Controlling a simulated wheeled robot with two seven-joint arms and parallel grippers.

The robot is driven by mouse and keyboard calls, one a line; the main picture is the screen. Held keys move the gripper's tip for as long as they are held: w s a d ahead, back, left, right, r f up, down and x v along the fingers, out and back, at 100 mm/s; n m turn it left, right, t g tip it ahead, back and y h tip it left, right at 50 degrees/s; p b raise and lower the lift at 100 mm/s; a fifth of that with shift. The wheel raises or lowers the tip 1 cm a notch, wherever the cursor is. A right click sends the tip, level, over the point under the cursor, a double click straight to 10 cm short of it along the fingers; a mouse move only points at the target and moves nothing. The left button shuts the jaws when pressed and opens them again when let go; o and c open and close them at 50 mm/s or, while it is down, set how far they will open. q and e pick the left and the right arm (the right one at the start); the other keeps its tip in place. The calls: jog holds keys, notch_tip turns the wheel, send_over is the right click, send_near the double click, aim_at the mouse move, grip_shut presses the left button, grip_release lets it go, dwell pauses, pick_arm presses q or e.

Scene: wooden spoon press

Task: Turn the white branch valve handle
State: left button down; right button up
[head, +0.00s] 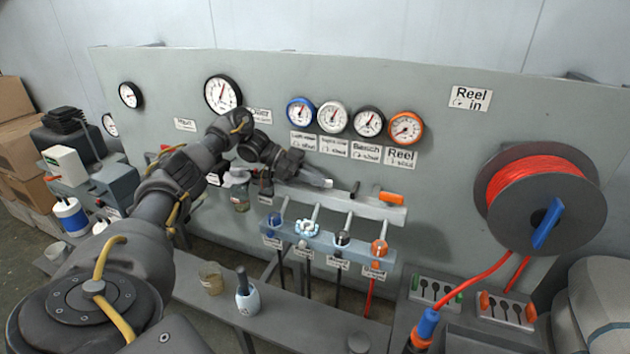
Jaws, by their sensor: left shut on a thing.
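My left gripper (308,176) reaches in from the left to the pale manifold bar on the wall panel. It is shut on the white branch valve handle (328,183), of which only a small pale end shows at the fingertips. To its right on the bar are a black handle (355,188) and an orange handle (391,198). Any handle farther left is hidden by my gripper. The white-rimmed gauge (333,117) is above, between the blue-rimmed gauge (301,111) and the black-rimmed gauge (369,121). My right gripper is not in view.
Below the bar, a blue-grey rack (325,242) holds several coloured fittings. A red hose reel (540,195) is at the right. A small bottle (247,293) and a cup (211,277) stand on the lower ledge. A glass jar (240,192) is close under my left forearm.

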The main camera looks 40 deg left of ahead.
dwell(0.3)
pick_arm(q)
jog(key=c, duration=1.5)
grip_release()
jog(key=shift+d, duration=0.1)
jog(key=shift+o, duration=0.2)
jog(key=shift+s+a+r, duration=0.15)
jog(key=shift+a+r, duration=0.05)
jog(key=shift+a, duration=0.35)
jog(key=b+v, duration=0.1)
jog(key=v, duration=0.3)
jog(key=shift+v, duration=1.25)
jog(key=shift+d+r, duration=0.1)
